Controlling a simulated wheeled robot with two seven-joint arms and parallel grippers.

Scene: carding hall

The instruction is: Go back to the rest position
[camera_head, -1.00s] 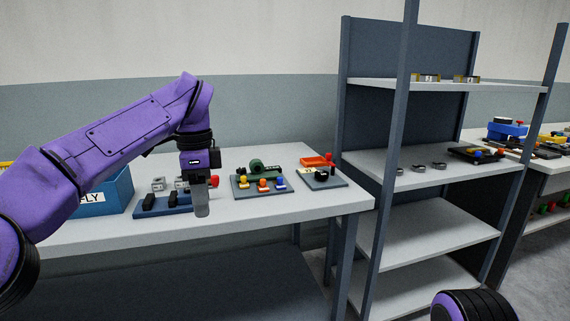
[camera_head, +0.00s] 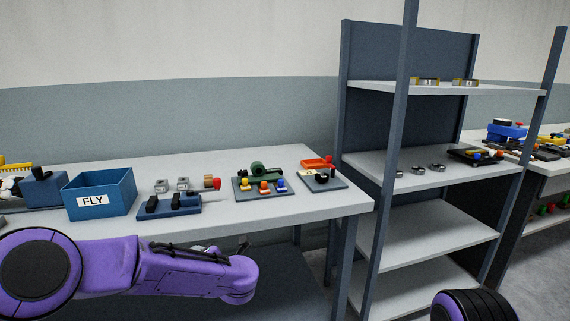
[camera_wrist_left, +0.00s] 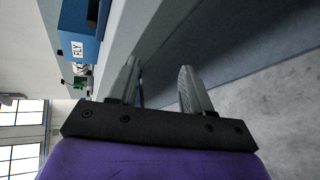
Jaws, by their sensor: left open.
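My left arm shows in the head view, low in front of the table (camera_head: 285,208), with its gripper out of sight there. In the left wrist view my left gripper (camera_wrist_left: 162,85) is open, its two grey fingers apart with nothing between them. Past the fingers are the table's side and the floor. My right gripper is in neither view; only a dark rounded part of my own body shows at the bottom right of the head view.
A blue box labelled FLY (camera_head: 122,190) stands on the table. Right of it are a blue fixture (camera_head: 180,205), a board with green and coloured parts (camera_head: 244,195) and a small grey board (camera_head: 335,184). A shelf rack (camera_head: 425,165) stands to the right.

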